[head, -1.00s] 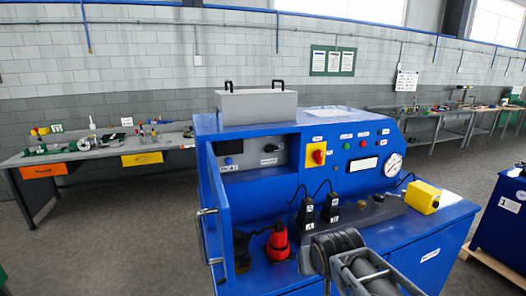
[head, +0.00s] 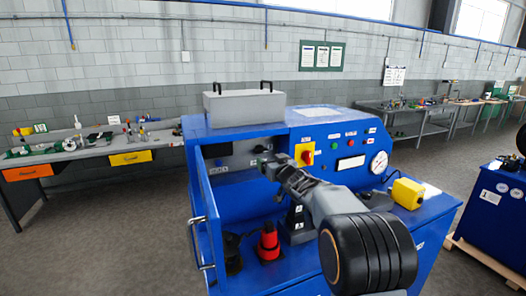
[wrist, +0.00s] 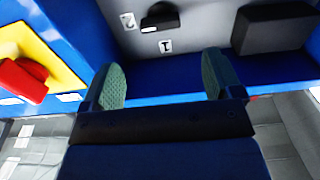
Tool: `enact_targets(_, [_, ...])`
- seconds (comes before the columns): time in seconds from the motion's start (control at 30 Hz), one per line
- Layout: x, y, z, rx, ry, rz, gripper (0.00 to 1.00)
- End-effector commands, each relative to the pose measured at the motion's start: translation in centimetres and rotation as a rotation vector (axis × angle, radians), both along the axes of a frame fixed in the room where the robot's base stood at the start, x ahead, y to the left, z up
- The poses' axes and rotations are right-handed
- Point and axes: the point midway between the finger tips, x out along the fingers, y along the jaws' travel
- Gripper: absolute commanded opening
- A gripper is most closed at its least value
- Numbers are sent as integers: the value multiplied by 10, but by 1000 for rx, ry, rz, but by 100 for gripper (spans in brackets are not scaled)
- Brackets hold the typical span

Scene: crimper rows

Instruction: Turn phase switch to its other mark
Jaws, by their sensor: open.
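The phase switch appears to be the small black knob (wrist: 160,17) on the grey recessed panel, at the top of the wrist view. Marks "2" (wrist: 128,20) and "1" (wrist: 166,46) sit beside it. A pale spot shows on the knob's lower left edge, between the marks; I cannot tell which mark it points to. In the head view the knob (head: 260,149) is small, just beyond my gripper (head: 284,163). In the wrist view my gripper (wrist: 166,78) is open and empty, its two green-padded fingers apart and short of the knob, not touching it.
A red rotary switch on a yellow plate (wrist: 28,75) is close by my gripper; it also shows in the head view (head: 308,146). A dark box-like part (wrist: 275,28) is on the panel. An open blue door (head: 211,225) stands at left.

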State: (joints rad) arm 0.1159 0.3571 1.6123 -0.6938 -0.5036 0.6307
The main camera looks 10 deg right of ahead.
Motion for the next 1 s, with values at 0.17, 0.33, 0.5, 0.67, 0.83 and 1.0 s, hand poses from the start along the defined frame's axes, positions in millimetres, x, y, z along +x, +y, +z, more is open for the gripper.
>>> enact_targets(0.17, [35,8,2,-1,3,0,85])
enact_targets(0.33, [60,13,2,-1,3,0,85])
enact_targets(0.5, [76,15,1,0,2,-1,85])
enact_targets(0.67, [83,17,0,-1,3,-2,85])
enact_targets(0.83, [85,17,0,-1,3,-1,85])
enact_targets(1.0, [85,17,0,0,2,-1,85])
